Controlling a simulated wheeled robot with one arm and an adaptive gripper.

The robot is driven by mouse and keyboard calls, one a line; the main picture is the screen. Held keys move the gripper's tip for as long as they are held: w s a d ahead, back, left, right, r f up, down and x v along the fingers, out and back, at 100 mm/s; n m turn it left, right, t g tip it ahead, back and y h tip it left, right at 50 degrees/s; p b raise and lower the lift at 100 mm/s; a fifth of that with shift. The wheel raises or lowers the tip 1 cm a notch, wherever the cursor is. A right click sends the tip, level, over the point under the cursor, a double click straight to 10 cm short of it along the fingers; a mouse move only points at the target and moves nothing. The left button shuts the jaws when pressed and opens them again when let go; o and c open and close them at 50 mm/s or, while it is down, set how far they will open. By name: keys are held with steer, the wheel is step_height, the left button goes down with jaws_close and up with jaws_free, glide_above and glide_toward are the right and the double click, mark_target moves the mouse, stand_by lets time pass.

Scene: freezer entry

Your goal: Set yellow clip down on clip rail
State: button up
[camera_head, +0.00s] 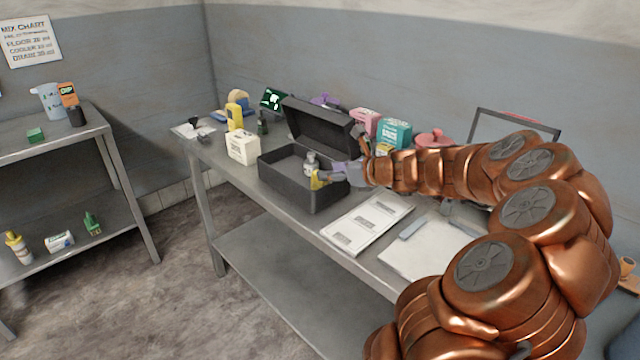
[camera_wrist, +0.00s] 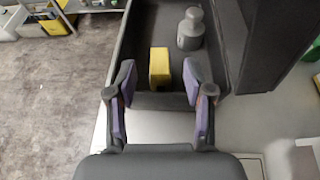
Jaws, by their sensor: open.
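A small yellow block, which looks like the yellow clip (camera_wrist: 159,68), is at the near wall of an open dark grey box (camera_head: 285,190). In the head view the clip (camera_head: 317,181) shows at the box's right end, partly hidden by my gripper (camera_head: 333,177). In the wrist view my gripper (camera_wrist: 160,82) is open, with one purple-padded finger on each side of the clip and a visible gap to both. No part is clearly recognisable as the clip rail.
A grey bottle (camera_wrist: 191,29) stands in the box beyond the clip. The raised lid (camera_head: 318,127) is behind. A white carton (camera_head: 242,147) and yellow bottle (camera_head: 234,116) stand left. A shelf (camera_head: 50,145) stands far left.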

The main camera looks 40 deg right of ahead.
steer(key=shift+f+x, duration=0.15)
steer(key=shift+x, duration=1.1)
steer(key=shift+f+x, duration=0.2)
steer(key=shift+x, duration=1)
steer(key=shift+s, duration=0.15)
steer(key=c, duration=1)
steer(key=shift+r, duration=0.15)
